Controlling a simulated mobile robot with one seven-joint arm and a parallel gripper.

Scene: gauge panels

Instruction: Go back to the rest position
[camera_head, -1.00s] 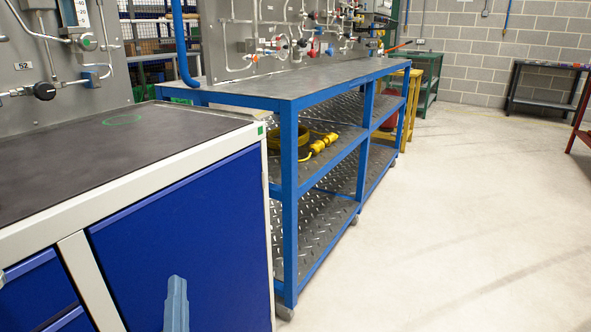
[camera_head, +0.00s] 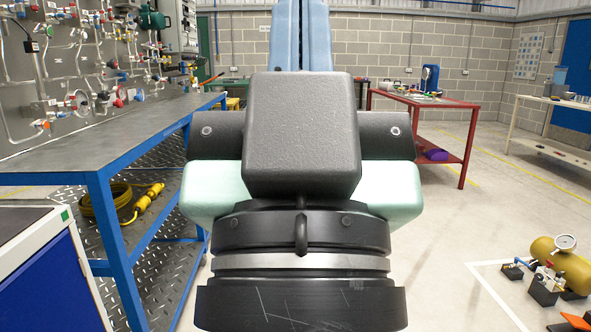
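My gripper (camera_head: 300,20) fills the middle of the head view, close to the camera. Its dark body has pale green sides, and two light-blue fingers point up and away. The fingers lie side by side with only a thin dark line between them, so they look shut, with nothing seen between them. The fingertips are cut off by the top edge. The gripper hides the middle of the floor behind it.
A blue-framed bench (camera_head: 105,140) with a gauge panel (camera_head: 55,75) behind it stands at left, beside a blue cabinet (camera_head: 55,285). A red table (camera_head: 425,100) stands farther back. A yellow tank with a gauge (camera_head: 560,262) sits on the floor at right. Floor between is clear.

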